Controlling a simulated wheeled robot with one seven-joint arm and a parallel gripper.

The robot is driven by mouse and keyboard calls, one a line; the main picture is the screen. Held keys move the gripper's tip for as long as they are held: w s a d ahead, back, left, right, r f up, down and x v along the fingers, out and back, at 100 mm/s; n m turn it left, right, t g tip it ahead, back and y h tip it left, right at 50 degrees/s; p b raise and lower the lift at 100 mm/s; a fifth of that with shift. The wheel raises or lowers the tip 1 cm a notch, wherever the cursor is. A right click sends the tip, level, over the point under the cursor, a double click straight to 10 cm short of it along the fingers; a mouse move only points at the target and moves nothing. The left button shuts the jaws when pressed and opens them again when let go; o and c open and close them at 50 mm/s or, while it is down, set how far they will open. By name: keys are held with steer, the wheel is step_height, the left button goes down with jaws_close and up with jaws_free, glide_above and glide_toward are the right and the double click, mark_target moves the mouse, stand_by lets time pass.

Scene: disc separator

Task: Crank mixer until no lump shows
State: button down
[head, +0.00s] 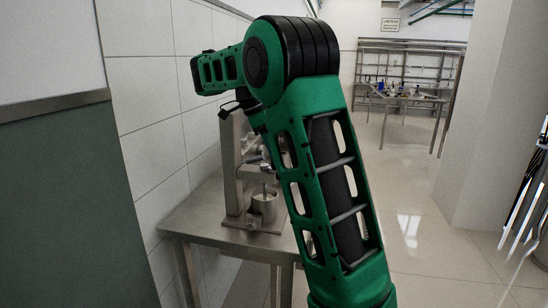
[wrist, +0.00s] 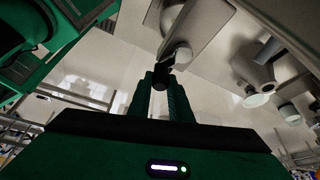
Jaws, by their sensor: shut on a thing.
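The mixer is a grey metal stand (head: 232,165) on a steel table (head: 195,222), partly hidden behind my arm in the head view. A small metal cup (head: 264,204) sits at its base with a thin rod in it; the cup's inside is too small to read, so I cannot tell whether any lump shows. In the wrist view my gripper (wrist: 162,84) has its two dark green fingers close together around the dark grip (wrist: 164,68) of the crank. A pale metal crank part (wrist: 182,53) lies just beyond the fingertips. In the head view my gripper is mostly hidden.
A tiled wall (head: 150,125) runs close behind the table on the left. A pale pillar (head: 490,120) stands at the right. A far table (head: 405,97) with small items is at the back. The tiled floor (head: 415,220) between is clear.

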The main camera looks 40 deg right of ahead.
steer(key=shift+w+a+m, duration=0.15)
steer(key=shift+a+m, duration=0.3)
steer(key=shift+m, duration=0.45)
steer(key=shift+g, duration=0.3)
steer(key=c, duration=1.6)
jaws_free()
